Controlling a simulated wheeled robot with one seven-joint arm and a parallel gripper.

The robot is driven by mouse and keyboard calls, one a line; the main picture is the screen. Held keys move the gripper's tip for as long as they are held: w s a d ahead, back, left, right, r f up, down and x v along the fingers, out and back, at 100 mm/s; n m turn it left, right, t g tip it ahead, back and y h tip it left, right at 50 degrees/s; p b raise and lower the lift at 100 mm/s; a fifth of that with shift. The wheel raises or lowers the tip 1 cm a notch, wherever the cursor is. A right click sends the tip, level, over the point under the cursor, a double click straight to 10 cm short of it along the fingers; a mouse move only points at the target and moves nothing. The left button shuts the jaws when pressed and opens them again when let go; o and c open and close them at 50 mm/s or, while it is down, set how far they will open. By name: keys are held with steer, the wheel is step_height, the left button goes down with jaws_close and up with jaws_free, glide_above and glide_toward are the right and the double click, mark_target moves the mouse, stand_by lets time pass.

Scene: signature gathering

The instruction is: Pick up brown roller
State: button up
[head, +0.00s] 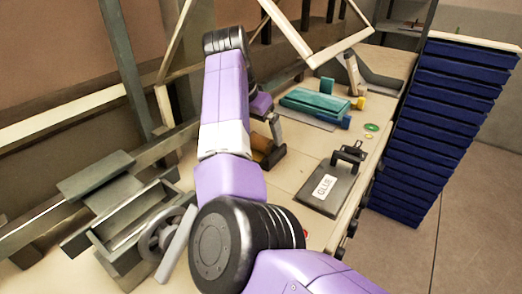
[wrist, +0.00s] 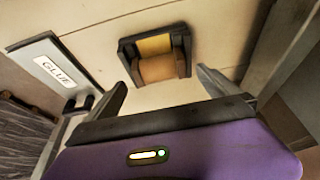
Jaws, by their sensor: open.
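The brown roller (wrist: 162,69) sits in a dark holder (wrist: 181,42) on the pale worktop, beside a yellow part in the same holder. In the head view the brown roller (head: 262,144) is partly hidden behind my arm. My gripper (wrist: 164,60) is open, with its two fingers apart on either side of the roller in the wrist view. Nothing is between the fingers in their grip. In the head view my gripper (head: 276,128) is over the holder, mostly hidden by my arm; the exact gap to the roller cannot be told.
A dark case labelled GLUE (head: 325,187) lies to the right on the worktop. A grey metal rack with a wheel (head: 160,232) stands front left. A stack of blue trays (head: 430,130) stands beyond the right edge.

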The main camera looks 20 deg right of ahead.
steer(key=shift+b+x, duration=0.5)
steer(key=shift+x, duration=0.65)
steer(key=shift+r, duration=0.1)
steer(key=c, duration=1.6)
steer(key=shift+r, duration=0.15)
